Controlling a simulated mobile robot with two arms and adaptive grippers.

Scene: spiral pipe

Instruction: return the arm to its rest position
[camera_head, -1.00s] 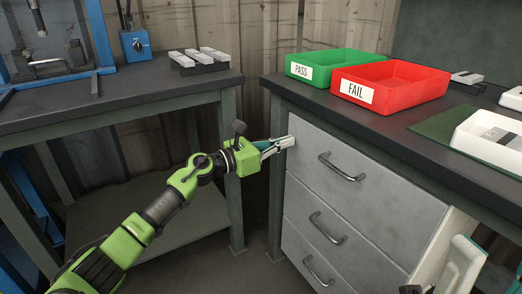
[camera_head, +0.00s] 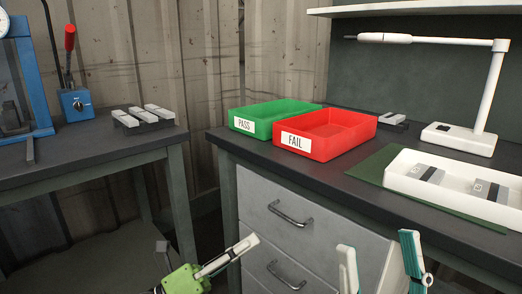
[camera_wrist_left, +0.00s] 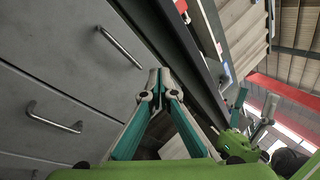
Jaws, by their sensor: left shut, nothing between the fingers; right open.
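My left gripper (camera_head: 248,246) is low in the head view, in front of the grey drawer cabinet (camera_head: 335,240). It is shut and empty. In the left wrist view its fingertips (camera_wrist_left: 159,75) meet, with the drawer fronts (camera_wrist_left: 60,75) to their left. I cannot tell the exact gap to the drawers. My right gripper (camera_head: 382,255) is open and empty at the bottom of the head view, its two fingers pointing up in front of the bench. Most of both arms is out of the head view.
A green PASS bin (camera_head: 262,117) and a red FAIL bin (camera_head: 330,133) stand on the right bench. A white tray (camera_head: 450,195) with grey parts lies on a green mat (camera_head: 375,165), near a lamp (camera_head: 470,135). The left bench (camera_head: 85,150) holds several white-topped parts (camera_head: 145,117).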

